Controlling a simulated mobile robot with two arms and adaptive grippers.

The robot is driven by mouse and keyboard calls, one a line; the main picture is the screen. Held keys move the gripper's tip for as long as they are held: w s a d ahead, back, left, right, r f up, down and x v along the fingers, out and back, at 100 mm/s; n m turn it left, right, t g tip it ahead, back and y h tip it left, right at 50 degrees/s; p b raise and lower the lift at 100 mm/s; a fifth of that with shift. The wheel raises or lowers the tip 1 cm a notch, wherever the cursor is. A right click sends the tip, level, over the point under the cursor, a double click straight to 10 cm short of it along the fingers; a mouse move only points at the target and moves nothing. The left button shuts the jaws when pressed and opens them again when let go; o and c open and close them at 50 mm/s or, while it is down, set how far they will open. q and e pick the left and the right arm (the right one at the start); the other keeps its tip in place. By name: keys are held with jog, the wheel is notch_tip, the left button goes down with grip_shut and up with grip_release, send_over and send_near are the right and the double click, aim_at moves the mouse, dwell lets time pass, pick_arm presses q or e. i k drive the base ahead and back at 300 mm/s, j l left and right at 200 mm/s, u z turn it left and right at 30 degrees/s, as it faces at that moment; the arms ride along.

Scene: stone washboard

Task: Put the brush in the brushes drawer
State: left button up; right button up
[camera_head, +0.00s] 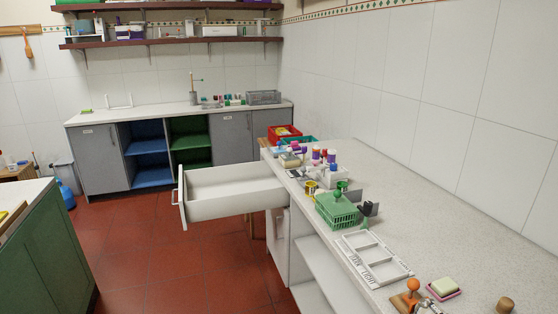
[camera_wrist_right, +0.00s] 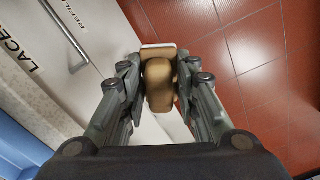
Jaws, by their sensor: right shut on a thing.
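My right gripper (camera_wrist_right: 158,76) shows only in the right wrist view, where it is shut on a tan, wooden-looking piece with a pale edge at its far end, which looks like the brush (camera_wrist_right: 160,98). Its bristles are not clearly visible. In the head view, a white drawer (camera_head: 230,194) is pulled out to the left from under the worktop and looks empty. Its label cannot be read, so I cannot tell if it is the brushes drawer. Neither gripper shows in the head view.
In the wrist view, white fronts with partly visible lettering and a bar handle (camera_wrist_right: 78,66) lie left of the gripper, with red floor (camera_wrist_right: 255,60) to the right. In the head view, a green basket (camera_head: 336,211) and a white tray (camera_head: 372,258) stand on the worktop (camera_head: 440,215).

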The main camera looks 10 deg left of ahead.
aim_at(233, 187)
jog(key=i+j+u, duration=0.3)
jog(key=i, duration=0.15)
jog(key=i+j+u, duration=0.2)
jog(key=i+u, duration=0.15)
jog(key=i, duration=0.15)
jog(key=i+u, duration=0.3)
jog(key=i, duration=0.15)
jog(key=i+j+z, duration=0.1)
jog(key=i, duration=0.65)
jog(key=i+j+z, duration=0.1)
jog(key=i, duration=0.65)
jog(key=i+j+z, duration=0.3)
jog(key=i, duration=0.15)
jog(key=i+j+z, duration=0.15)
jog(key=i+z, duration=0.15)
jog(key=i, duration=0.1)
